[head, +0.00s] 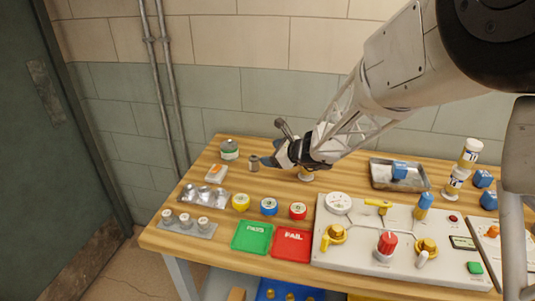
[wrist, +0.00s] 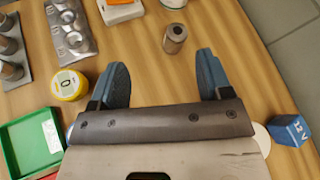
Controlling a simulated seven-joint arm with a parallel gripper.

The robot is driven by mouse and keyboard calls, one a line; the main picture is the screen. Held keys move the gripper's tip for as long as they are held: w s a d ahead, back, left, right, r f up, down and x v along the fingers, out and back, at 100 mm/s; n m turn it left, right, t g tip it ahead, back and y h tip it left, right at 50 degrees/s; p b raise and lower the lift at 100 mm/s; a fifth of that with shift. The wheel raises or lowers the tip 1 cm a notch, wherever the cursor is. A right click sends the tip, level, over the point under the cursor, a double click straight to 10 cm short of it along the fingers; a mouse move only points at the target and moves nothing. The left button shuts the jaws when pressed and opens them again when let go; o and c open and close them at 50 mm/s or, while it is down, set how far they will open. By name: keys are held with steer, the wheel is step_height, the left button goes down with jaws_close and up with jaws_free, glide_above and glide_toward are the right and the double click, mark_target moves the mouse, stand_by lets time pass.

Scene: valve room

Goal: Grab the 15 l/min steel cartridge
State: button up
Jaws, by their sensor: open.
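A small steel cylinder, apparently a cartridge (head: 254,163), stands alone on the wooden bench; no flow marking is readable on it. In the wrist view this cylinder (wrist: 175,38) shows a dark hole in its top and lies just beyond my fingertips, roughly between their lines. My gripper (head: 268,160) is low over the bench, just right of the cylinder. Its blue fingers (wrist: 160,70) are apart with nothing between them. Several grey cylinders (head: 185,220) stand on a grey holder at the bench's left front; their markings are too small to read.
A metal plate with round recesses (head: 203,196), yellow, blue and red rings (head: 269,206), a green tray (head: 252,237) and a red tray (head: 291,244) lie in front. A white-orange device (head: 216,173) and a can (head: 229,150) stand behind left. A valve panel (head: 340,255) fills the right front.

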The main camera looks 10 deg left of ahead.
mark_target(251, 158)
steer(key=w+a+f+m, duration=0.1)
steer(key=f, duration=0.1)
steer(key=w+a+f+m+t, duration=0.1)
steer(key=w+a+f+m, duration=0.2)
steer(key=w+f+m, duration=0.1)
steer(key=f, duration=0.1)
steer(key=shift+w+a+t, duration=0.2)
steer(key=shift+a+t, duration=0.1)
steer(key=shift+t, duration=0.1)
steer(key=shift+x, duration=1.25)
steer(key=shift+f, duration=0.1)
steer(key=shift+x, duration=2.55)
steer(key=shift+c, duration=0.2)
steer(key=c, duration=1.1)
steer(key=shift+c, duration=0.2)
